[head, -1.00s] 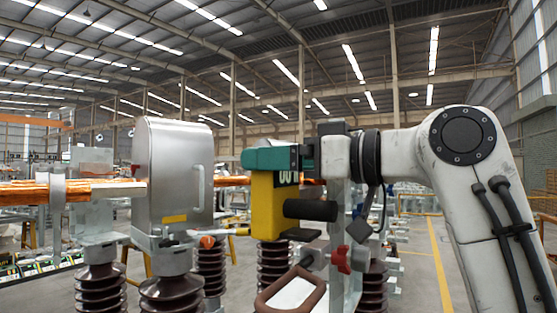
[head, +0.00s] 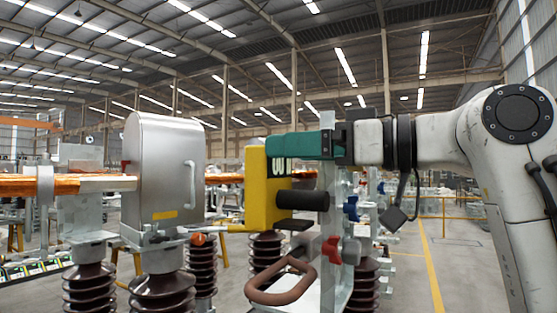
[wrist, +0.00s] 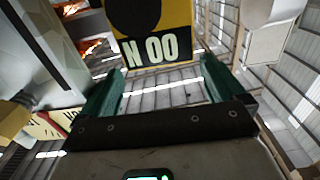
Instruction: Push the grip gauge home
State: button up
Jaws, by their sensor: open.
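The yellow block with white-and-black markings and a black cylindrical handle, seemingly the grip gauge (head: 256,185), stands upright right of the silver housing. The seat behind the block is hidden.
The silver housing (head: 160,170) with a side handle stands at left on a brown ribbed insulator (head: 160,290). A copper bar (head: 100,184) runs into it. A brown loop handle (head: 282,292) and a red knob (head: 330,250) sit below my gripper. Open floor lies at right.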

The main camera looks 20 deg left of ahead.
jog(key=d+b, duration=0.1)
jog(key=d, duration=0.5)
jog(key=shift+s, duration=0.4)
jog(key=shift+d, duration=0.1)
jog(key=shift+c, duration=0.2)
